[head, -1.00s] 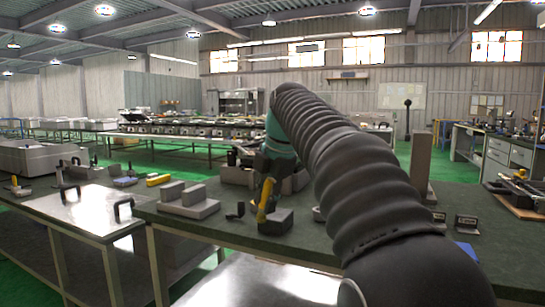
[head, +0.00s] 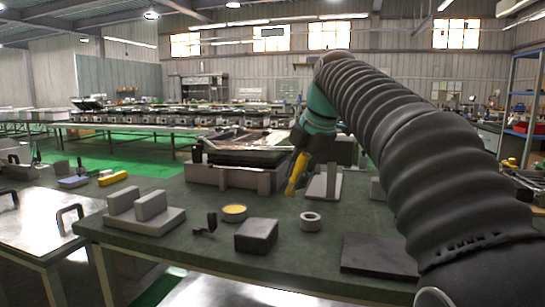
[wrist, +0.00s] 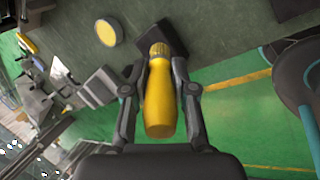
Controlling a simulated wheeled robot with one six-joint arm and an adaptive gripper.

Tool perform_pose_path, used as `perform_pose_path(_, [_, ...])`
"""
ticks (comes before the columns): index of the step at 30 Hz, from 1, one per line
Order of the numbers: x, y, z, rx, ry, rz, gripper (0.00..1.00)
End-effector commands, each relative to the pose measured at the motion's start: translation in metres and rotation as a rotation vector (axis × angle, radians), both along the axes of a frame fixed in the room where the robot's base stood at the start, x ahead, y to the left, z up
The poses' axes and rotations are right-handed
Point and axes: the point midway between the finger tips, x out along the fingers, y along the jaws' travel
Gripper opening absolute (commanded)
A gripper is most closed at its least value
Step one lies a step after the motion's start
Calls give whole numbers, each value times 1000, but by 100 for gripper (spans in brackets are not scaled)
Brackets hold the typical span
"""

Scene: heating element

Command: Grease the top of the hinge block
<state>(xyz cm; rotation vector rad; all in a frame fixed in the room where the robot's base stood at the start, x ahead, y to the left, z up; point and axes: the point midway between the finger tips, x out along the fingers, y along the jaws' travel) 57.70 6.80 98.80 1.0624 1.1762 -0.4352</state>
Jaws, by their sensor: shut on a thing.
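My gripper (head: 299,176) is shut on a yellow-handled tool (wrist: 158,100). The tool hangs tilted above the green bench top in the head view (head: 295,180). In the wrist view its knurled collar overlaps a dark block (wrist: 172,38); anything past the collar is hidden. The dark block stands near the bench's front edge in the head view (head: 256,236), left of and below the tool. A round tin with a yellow top (head: 233,213) sits behind it, and in the wrist view (wrist: 108,32). I cannot tell for certain that the dark block is the hinge block.
A grey block with two uprights (head: 146,213) stands left, and a small dark clip (head: 207,225) by the tin. A grey ring (head: 310,221) and a dark flat plate (head: 380,256) lie right. A large tray-like fixture (head: 235,170) is behind. Bench top between them is clear.

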Motion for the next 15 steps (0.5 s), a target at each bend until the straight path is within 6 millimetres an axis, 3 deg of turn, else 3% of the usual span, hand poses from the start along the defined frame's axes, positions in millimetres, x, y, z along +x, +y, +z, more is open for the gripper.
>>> perform_pose_path(1, [-4,16,8,15,-24,30,0])
perform_pose_path(6, [-16,56,29,59,-85,104,0])
perform_pose_path(11, [-22,74,37,79,-112,138,0])
perform_pose_path(15, [-23,77,30,82,-113,144,0])
